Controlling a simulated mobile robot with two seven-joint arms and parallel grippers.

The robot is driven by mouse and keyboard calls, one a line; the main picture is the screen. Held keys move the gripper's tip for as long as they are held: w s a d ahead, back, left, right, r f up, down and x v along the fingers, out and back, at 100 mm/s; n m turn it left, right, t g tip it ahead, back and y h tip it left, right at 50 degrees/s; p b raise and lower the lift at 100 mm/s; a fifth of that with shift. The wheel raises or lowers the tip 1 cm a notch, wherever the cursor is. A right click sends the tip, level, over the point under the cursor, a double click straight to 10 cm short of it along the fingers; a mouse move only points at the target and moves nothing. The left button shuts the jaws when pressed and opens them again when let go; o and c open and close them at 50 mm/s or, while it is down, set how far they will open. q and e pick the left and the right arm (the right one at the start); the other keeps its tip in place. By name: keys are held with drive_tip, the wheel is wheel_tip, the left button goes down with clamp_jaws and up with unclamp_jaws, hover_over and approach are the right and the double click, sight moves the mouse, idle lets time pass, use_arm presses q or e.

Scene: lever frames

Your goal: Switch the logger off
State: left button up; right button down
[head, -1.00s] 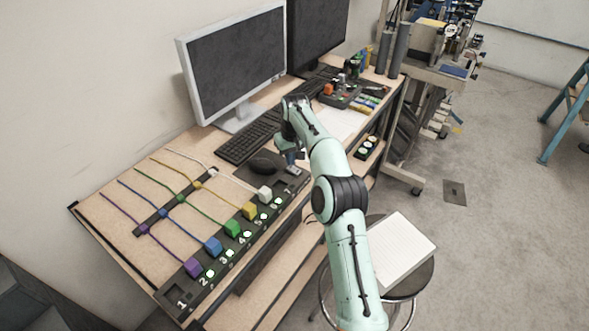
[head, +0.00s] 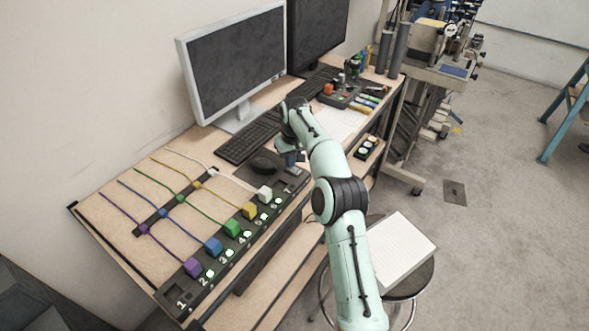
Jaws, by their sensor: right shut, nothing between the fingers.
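A long black power strip (head: 217,291) with numbered positions runs along the front edge of the desk. Purple (head: 193,267), blue (head: 213,246), green (head: 232,228), yellow (head: 249,211) and white (head: 265,194) plugs sit in it, with cables running back. Small green lights glow beside several numbers. Position 1 at the near end has no plug. My right gripper (head: 291,162) is shut and empty, pointing down at the far end of the strip, near number 7. Whether it touches the strip cannot be told. No label identifies the logger. My left gripper is out of view.
A mouse (head: 262,163) and keyboard (head: 240,146) lie behind the strip, before two dark monitors (head: 236,65). A black cable holder (head: 154,218) crosses the cables. A stool (head: 408,287) with a paper pad (head: 402,252) stands right of my arm.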

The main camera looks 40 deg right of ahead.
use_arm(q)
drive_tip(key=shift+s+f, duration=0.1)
use_arm(e)
drive_tip(key=shift+f, duration=0.4)
drive_tip(key=shift+r, duration=0.1)
drive_tip(key=shift+r+p, duration=0.45)
drive_tip(key=shift+r, duration=0.9)
drive_tip(key=shift+w+r, duration=0.15)
drive_tip(key=shift+r, duration=0.35)
drive_tip(key=shift+s+r, duration=0.2)
drive_tip(key=shift+r, duration=0.9)
drive_tip(key=shift+w+r, duration=0.1)
drive_tip(key=shift+r, duration=0.4)
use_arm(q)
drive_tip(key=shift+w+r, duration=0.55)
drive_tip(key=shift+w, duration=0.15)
